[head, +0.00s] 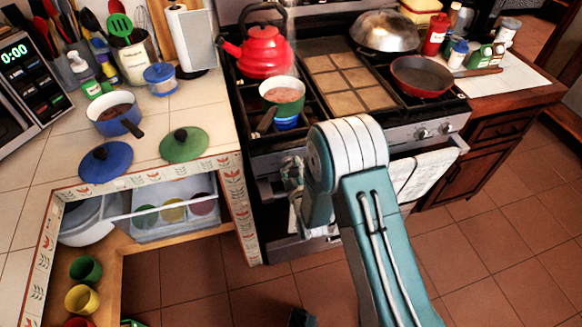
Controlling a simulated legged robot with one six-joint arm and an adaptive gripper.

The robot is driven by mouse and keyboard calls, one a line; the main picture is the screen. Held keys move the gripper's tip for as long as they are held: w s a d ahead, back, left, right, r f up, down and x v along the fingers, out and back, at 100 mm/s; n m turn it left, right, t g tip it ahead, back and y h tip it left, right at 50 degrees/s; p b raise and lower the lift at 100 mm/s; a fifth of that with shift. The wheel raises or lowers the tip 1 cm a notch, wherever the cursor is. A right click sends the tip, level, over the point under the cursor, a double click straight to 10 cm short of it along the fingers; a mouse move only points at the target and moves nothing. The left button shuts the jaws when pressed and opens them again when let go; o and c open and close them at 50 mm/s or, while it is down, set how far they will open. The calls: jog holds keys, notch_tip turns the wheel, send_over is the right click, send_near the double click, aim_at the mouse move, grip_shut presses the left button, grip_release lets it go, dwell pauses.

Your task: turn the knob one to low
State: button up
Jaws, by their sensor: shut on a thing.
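My gripper (291,170) is at the left part of the stove's front panel, low in front of the green pot. It is small in view and partly covered by my teal and white arm. It is shut on what appears to be a stove knob there, which the gripper hides. I cannot read the knob's setting. Two other knobs (425,133) show on the right part of the panel. The stove (395,137) carries a green pot (287,105) on the front left burner, with a bright blue area below it that may be flame.
A red kettle (263,52) stands at the back left and a red pan (421,76) at the front right of the stove. A towel (424,173) hangs on the oven front. The left counter holds a blue pot (115,118) and lids. Tiled floor lies open at right.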

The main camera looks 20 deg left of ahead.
jog(key=o, duration=1.1)
jog(key=shift+a, duration=0.25)
jog(key=shift+o, duration=0.2)
jog(key=shift+d, duration=0.15)
jog(key=shift+s+d, duration=0.15)
jog(key=shift+s, duration=0.1)
jog(key=v, duration=1.1)
jog(key=shift+s+d+f, duration=0.1)
jog(key=shift+s+f, duration=0.05)
